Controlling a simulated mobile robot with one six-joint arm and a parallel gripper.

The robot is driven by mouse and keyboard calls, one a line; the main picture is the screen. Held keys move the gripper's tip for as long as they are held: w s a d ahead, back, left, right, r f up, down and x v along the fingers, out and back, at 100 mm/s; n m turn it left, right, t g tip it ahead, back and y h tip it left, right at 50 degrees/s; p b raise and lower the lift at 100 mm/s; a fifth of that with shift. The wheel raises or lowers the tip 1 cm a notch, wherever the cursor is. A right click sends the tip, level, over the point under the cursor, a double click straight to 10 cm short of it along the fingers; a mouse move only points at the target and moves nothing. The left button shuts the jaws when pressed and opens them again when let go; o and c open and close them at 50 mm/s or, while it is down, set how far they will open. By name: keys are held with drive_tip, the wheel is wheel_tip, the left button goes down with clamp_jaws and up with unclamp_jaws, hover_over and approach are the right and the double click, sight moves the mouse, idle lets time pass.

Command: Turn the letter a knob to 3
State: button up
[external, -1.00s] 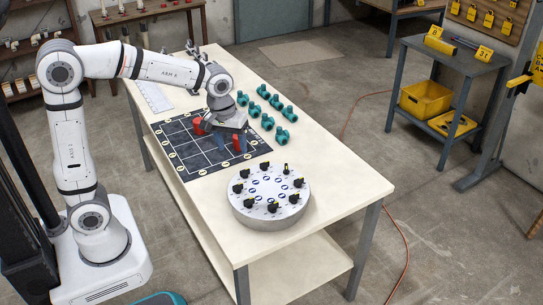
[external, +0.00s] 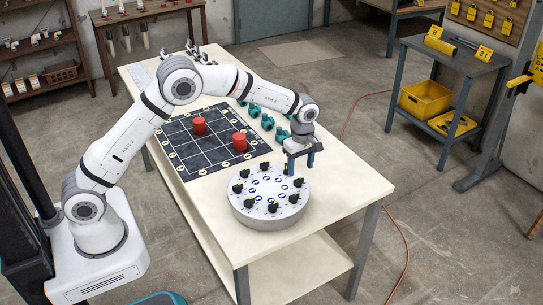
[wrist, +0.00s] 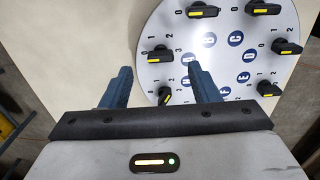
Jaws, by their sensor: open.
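A round grey dial plate (external: 262,218) with a ring of black knobs with yellow marks stands on the front part of the table. It also shows in the wrist view (wrist: 222,60), with blue letter discs and small numbers by the knobs. I cannot make out which knob is letter a; my right finger covers part of the lettering. My gripper (external: 301,166) is open and empty above the back right rim of the plate. In the wrist view, my gripper (wrist: 160,75) has its right finger in front of the plate and its left finger over bare table.
Several teal pipe fittings (external: 267,122) stand behind my gripper. The table's front right corner (external: 350,190) is clear.

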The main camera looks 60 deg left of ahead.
sight(300, 180)
drive_tip(key=shift+f+p, duration=0.4)
drive_tip(key=shift+f, duration=2.2)
drive_tip(key=c, duration=1)
drive_tip(key=shift+o, duration=0.2)
